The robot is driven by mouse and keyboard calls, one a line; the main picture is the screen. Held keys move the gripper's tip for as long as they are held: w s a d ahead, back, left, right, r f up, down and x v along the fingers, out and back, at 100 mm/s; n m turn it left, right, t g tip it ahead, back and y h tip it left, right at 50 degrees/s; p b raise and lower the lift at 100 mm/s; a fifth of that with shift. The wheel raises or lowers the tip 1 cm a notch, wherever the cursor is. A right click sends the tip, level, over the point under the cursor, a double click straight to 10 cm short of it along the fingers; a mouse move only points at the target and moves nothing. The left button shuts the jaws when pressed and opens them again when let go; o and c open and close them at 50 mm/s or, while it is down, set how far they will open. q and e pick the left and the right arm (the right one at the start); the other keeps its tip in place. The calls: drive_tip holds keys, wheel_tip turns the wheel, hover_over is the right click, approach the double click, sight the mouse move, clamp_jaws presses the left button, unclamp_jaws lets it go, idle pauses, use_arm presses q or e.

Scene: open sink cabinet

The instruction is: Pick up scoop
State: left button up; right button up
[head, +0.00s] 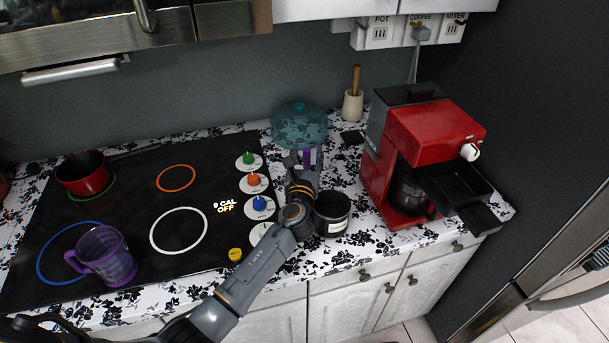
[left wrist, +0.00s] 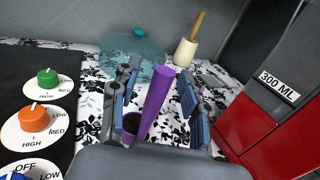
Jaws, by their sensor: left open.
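The purple scoop (left wrist: 157,95) stands between the two fingers of my left gripper (left wrist: 160,78) in the left wrist view. Its long handle points up and away, and its small cup with a dark inside shows low, close to the palm. The fingers are spread on both sides, with a visible gap to the handle at least on the right. In the head view a bit of the purple scoop (head: 307,158) shows at the tip of my left gripper (head: 301,161), over the patterned counter. The rest of the scoop is hidden there by the gripper. My right gripper is not in view.
A black canister (head: 332,213) stands just right of my left wrist. The red coffee maker (head: 430,130) is farther right. A teal glass lid (head: 299,127) and a holder with a wooden handle (head: 353,105) are behind. The stovetop with a purple mug (head: 103,257) is left.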

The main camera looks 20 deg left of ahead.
use_arm(q)
drive_tip(key=shift+s, duration=0.1)
drive_tip(key=shift+c, duration=0.7)
drive_tip(key=c, duration=0.4)
clamp_jaws()
drive_tip(key=shift+r, duration=0.15)
